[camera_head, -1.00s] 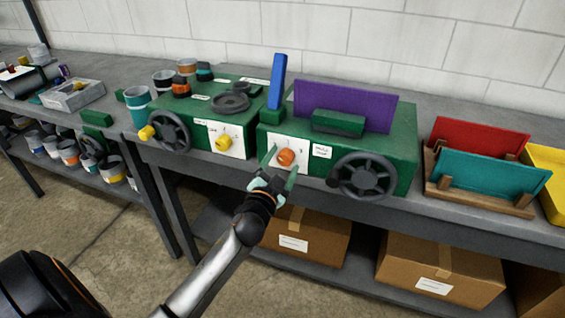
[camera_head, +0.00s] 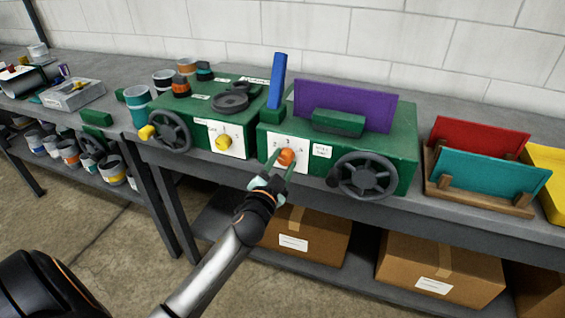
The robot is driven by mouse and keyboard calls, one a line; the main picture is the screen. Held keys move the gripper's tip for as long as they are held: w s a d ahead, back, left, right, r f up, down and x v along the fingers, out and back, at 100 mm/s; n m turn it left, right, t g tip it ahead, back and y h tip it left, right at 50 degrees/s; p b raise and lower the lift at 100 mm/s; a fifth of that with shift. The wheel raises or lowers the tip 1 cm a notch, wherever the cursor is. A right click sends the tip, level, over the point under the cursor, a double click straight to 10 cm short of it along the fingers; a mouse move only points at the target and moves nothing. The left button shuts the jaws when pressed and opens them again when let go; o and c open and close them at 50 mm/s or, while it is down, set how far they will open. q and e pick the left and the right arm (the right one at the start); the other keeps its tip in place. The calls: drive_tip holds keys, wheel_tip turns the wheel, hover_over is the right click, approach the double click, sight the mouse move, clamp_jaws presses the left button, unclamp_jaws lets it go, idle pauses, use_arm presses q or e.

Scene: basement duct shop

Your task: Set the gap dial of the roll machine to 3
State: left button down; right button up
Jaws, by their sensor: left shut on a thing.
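Two green machines stand side by side on the bench. The right machine (camera_head: 408,150) has a white dial plate (camera_head: 301,147) with an orange knob (camera_head: 287,155) on its front. The left machine (camera_head: 196,135) has a similar plate with a yellow knob (camera_head: 223,142). My left gripper (camera_head: 281,166) is at the orange knob, its two green fingers shut on the knob's sides. The fingers partly cover the plate; the number at which the knob points cannot be told. Label wording is too small to read. My right gripper is not in view.
A dark handwheel (camera_head: 364,177) is right of the knob, and another (camera_head: 169,131) is on the left machine. A blue lever (camera_head: 277,80) and purple panel (camera_head: 345,104) rise from the right machine. A wooden rack (camera_head: 478,203) stands farther right. Boxes (camera_head: 441,272) sit below.

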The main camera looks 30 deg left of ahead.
use_arm(q)
drive_tip(key=shift+m, duration=0.4)
drive_tip(key=m+p, duration=0.1)
drive_tip(key=m, duration=0.4)
drive_tip(key=shift+m, duration=0.3)
drive_tip(key=m+p, duration=0.1)
drive_tip(key=m, duration=0.4)
drive_tip(key=shift+m, duration=0.4)
drive_tip(key=shift+c, duration=1.7)
unclamp_jaws()
drive_tip(key=b+v, duration=0.2)
drive_tip(key=v, duration=1)
drive_tip(key=shift+s, duration=0.25)
